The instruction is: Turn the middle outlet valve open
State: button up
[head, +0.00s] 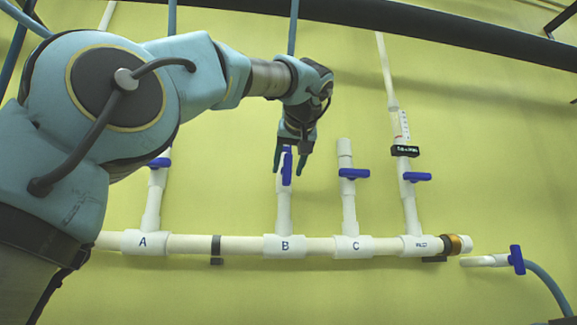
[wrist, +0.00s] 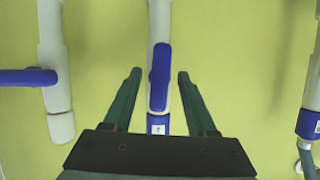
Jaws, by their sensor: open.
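The middle outlet valve is on the white riser (head: 283,208) marked B, between those marked A and C. Its blue handle (head: 287,170) lies along the riser, nearly vertical. My gripper (head: 290,163) is at the top of this riser, pointing down in the head view, and partly hides the valve. In the wrist view the blue handle (wrist: 160,77) lies between the two green fingers of my open gripper (wrist: 159,78), with a gap on each side. I cannot tell how deep the fingers reach around it.
Valve C's blue handle (head: 354,174) and valve A's (head: 159,162) lie crosswise. Another crosswise blue handle (head: 417,177) is on the right riser. A white horizontal pipe (head: 320,246) joins the risers. A blue-handled valve (head: 517,259) with a hose is at the lower right.

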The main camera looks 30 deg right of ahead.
jog(key=v, duration=1)
jog(key=shift+s+r, duration=0.2)
jog(key=shift+s, duration=0.15)
jog(key=shift+a, duration=0.1)
